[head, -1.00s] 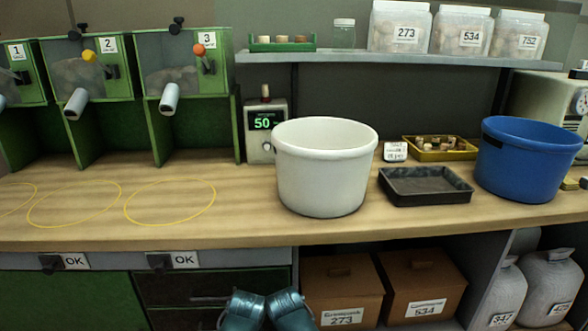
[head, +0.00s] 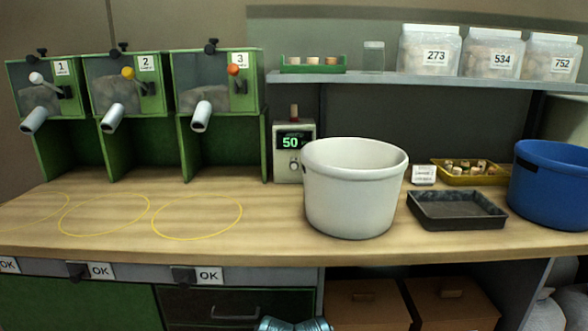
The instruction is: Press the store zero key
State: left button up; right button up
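A small grey counter box (head: 294,152) with a green lit display reading 50 stands on the bench, left of the white bucket. A round knob or key shows low on its front, and a reddish-brown piece sticks up from its top. No key labelled store zero can be read. Black knobs beside OK labels (head: 209,275) sit along the bench's front edge. Neither gripper is in view; only a teal metal part, which seems to be mine, shows at the bottom edge.
The white bucket (head: 355,188) stands right of the counter box. A black tray (head: 457,210), a yellow tray of corks (head: 470,172) and a blue bucket (head: 552,187) are further right. Green dispensers (head: 218,82) stand left. The bench with yellow outlines is clear there.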

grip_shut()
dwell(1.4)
